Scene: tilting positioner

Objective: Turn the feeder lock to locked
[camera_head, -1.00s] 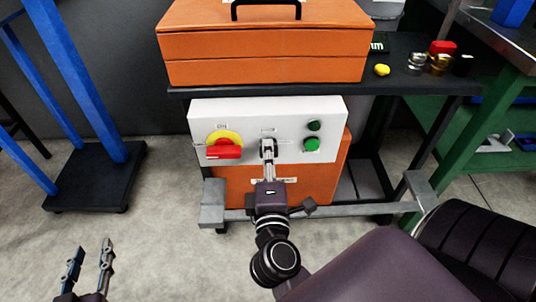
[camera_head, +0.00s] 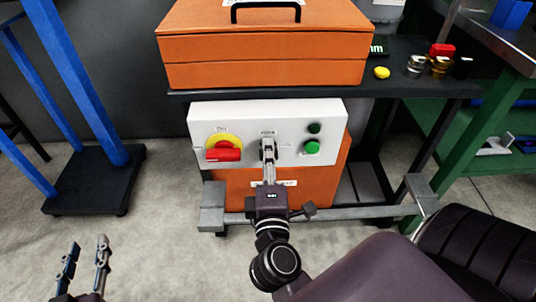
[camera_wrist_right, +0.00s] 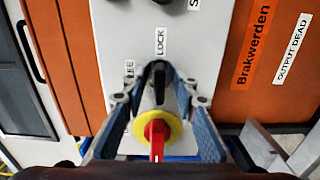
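The white control panel (camera_head: 240,110) is on the orange cabinet. The feeder lock is a small dark knob (camera_wrist_right: 160,72) under a LOCK label in the right wrist view; a second label, partly hidden, sits to its left. The knob's long side points toward LOCK. My right gripper (camera_head: 268,149) reaches the panel's middle and hides most of the knob in the head view. In the wrist view its fingers (camera_wrist_right: 159,76) lie close on both sides of the knob and appear shut on it. My left gripper (camera_head: 86,248) is open and empty at lower left, away from the panel.
A red handle on a yellow disc (camera_head: 224,153) is left of the lock; it also shows in the wrist view (camera_wrist_right: 157,132). Two green buttons (camera_head: 312,146) are on the right. An orange case (camera_head: 265,50) stands on the dark table above. A blue frame (camera_head: 82,80) stands left.

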